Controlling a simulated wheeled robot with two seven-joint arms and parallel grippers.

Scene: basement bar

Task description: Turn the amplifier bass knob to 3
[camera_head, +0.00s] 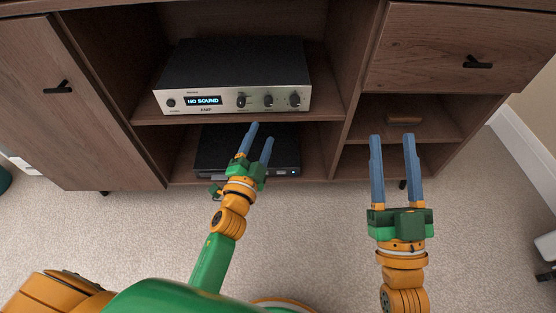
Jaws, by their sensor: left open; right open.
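The amplifier (233,76) is a black box with a silver front, standing on the upper middle shelf of a wooden cabinet. Its lit display (203,101) reads "NO SOUND". My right gripper (392,139) is open and empty, to the right, in front of the lower right compartment.
A second black device (217,151) lies on the lower shelf, partly hidden behind my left gripper. A closed door (60,130) is at left and a closed drawer (463,50) at upper right. A small brown object (404,121) sits in the right compartment. Carpet in front is clear.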

